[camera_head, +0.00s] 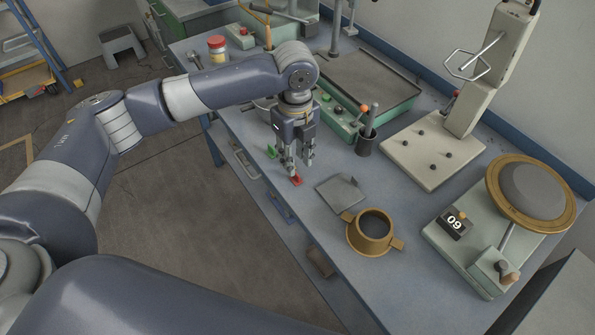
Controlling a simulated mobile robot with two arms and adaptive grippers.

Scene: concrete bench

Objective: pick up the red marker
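The red marker (296,181) is a small red piece lying on the grey bench top (330,262), near its front edge. My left gripper (299,168) points down just above and behind it. Its two fingers are apart, with nothing seen between them. The fingertips look close to the marker, but I cannot tell whether they touch it. My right gripper is not in view.
A small green piece (271,151) lies left of the gripper. A grey metal plate (342,192) and a brass-coloured pot (371,232) are to the right. A dark cup with tools (366,144) stands behind. A scale-like device (478,244) fills the right end.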

